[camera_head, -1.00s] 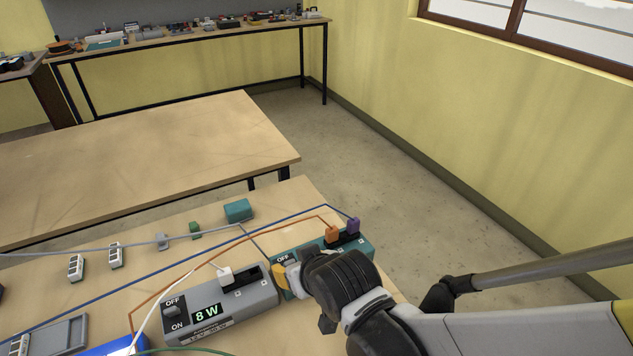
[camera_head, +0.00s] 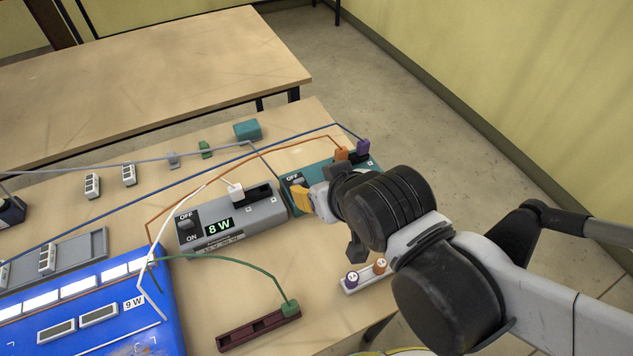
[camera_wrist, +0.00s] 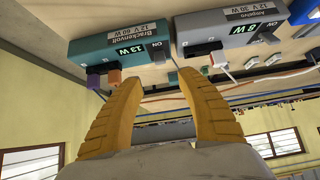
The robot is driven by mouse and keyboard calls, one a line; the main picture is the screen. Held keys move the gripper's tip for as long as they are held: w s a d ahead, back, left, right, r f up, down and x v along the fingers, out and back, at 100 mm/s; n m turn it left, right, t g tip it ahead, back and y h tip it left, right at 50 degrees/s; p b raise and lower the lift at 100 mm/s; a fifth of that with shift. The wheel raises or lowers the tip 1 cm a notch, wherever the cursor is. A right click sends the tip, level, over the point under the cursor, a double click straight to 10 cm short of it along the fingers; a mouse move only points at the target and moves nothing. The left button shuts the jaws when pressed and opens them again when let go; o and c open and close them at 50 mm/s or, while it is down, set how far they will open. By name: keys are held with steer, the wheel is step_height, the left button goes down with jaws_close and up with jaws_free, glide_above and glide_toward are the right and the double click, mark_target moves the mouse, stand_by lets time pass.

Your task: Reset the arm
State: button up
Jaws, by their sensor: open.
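My gripper (camera_head: 303,197) has yellow fingers and is at the front of the teal power unit (camera_head: 318,170), near its switch. In the wrist view my gripper (camera_wrist: 160,77) is open, its fingers apart with nothing between them. There the teal unit (camera_wrist: 108,48) appears upside down with a 13 W display, just beyond the fingertips; I cannot tell whether they touch it. The black wrist hides part of the unit in the head view.
A grey power unit (camera_head: 265,217) showing 8 W stands left of my gripper. A blue lightbox (camera_head: 172,325), a dark red connector strip (camera_head: 228,341) and a white strip with two plugs (camera_head: 349,290) lie nearer. Several wires cross the wooden table (camera_head: 200,290).

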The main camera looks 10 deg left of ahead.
steer(key=s+d+r+m+h, duration=0.1)
steer(key=d+m+h, duration=0.1)
steer(key=d, duration=0.9)
steer(key=s+d+r+m+h, duration=0.1)
steer(key=d+m, duration=0.3)
steer(key=d, duration=0.8)
steer(key=shift+d+r+g+h, duration=0.2)
steer(key=shift+r+g+h, duration=0.15)
steer(key=shift+h, duration=0.55)
stand_by(0.9)
